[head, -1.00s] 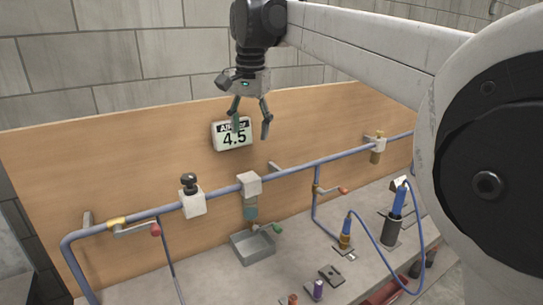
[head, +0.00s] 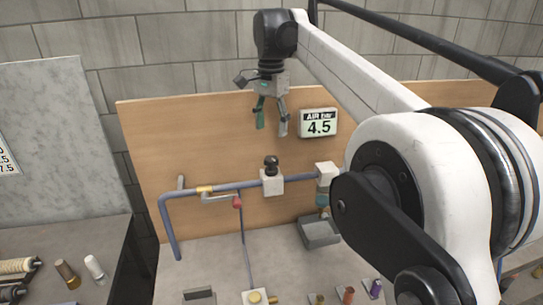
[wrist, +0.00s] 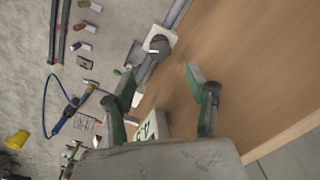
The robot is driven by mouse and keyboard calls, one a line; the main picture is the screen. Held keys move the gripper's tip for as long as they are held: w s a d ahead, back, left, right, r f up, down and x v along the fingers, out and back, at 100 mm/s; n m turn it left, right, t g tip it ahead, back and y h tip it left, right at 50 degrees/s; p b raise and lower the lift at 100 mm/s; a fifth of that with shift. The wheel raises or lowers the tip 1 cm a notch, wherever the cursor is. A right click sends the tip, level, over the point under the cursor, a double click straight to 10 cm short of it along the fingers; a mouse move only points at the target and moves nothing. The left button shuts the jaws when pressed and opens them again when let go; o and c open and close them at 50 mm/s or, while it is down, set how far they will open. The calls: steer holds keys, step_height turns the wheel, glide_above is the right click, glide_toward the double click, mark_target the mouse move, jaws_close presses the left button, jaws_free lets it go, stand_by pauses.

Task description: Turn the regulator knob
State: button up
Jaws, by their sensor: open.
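The regulator is a white block with a black knob (head: 271,165) on top, set in the blue pipe (head: 236,186) in front of the wooden board. My gripper (head: 271,128) is open and empty, pointing down, above the knob and apart from it in the head view. In the wrist view its two fingers (wrist: 163,62) are spread with nothing between them. A white fitting with a dark round part (wrist: 159,43) shows beyond the fingers there; I cannot tell for certain that it is the regulator. The air display (head: 319,123) reads 4.5, right of my gripper.
A red-tipped valve handle (head: 237,202) hangs left of the regulator. Another white block (head: 327,173) with a grey tray (head: 319,232) below it is to the right. Small bottles and fittings stand on the bench front. A separate table (head: 62,235) is at left.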

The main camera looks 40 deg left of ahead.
mark_target(271, 159)
step_height(271, 159, down, 10)
steer(key=shift+r+p, duration=0.1)
steer(key=shift+p, duration=0.65)
steer(key=shift+c, duration=0.2)
steer(key=c, duration=1.1)
steer(key=shift+f+n+b, duration=0.2)
steer(key=shift+n+b, duration=0.35)
steer(key=shift+n, duration=0.05)
steer(key=shift+r+n+b, duration=0.1)
steer(key=shift+n+b, duration=0.4)
steer(key=shift+n, duration=0.5)
steer(key=o, duration=1.1)
